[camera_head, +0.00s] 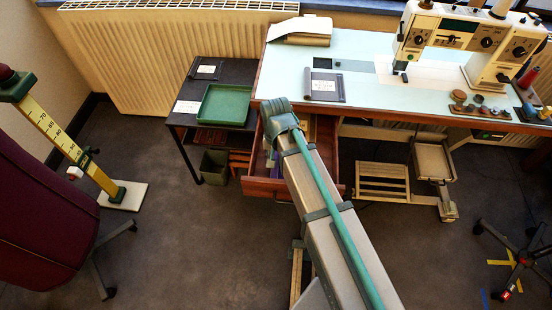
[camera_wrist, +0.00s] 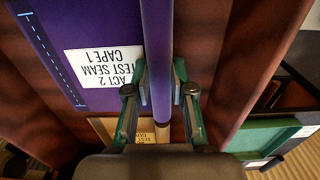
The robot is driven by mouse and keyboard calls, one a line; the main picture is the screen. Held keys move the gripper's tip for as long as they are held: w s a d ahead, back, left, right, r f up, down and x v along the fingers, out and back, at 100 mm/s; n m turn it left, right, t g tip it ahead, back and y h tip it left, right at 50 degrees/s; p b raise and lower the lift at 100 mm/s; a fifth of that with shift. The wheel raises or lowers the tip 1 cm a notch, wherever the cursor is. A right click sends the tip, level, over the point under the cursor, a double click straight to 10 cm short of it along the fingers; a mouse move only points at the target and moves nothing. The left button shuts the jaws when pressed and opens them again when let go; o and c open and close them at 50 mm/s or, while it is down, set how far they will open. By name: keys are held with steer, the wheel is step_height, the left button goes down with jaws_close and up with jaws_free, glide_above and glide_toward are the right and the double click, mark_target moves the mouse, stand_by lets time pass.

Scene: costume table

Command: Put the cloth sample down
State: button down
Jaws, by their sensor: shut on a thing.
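The purple cloth sample (camera_wrist: 45,45), with a white label reading "ACT 2 TEST SEAM CAPE 1" and a dashed seam line, shows upside down in the wrist view. My gripper (camera_wrist: 160,78) is shut on a raised purple roll or fold that appears to be part of it; the join is not clear. The brown wooden walls of the open drawer (camera_head: 308,188) surround them. In the head view my arm reaches over this drawer and hides the fingers. A bit of purple shows inside the drawer. Whether the sample touches the drawer floor is unclear.
A tan piece with a small label (camera_wrist: 105,128) lies near the fingers. A green tray (camera_head: 225,104) sits on a dark side table left of the drawer. The pale worktable (camera_head: 365,92) above holds a sewing machine (camera_head: 480,35) and a grey labelled piece (camera_head: 324,86).

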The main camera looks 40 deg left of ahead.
steer(key=shift+f, duration=0.4)
steer(key=shift+f, duration=0.1)
steer(key=c, duration=1)
jaws_free()
step_height(320, 180, up, 12)
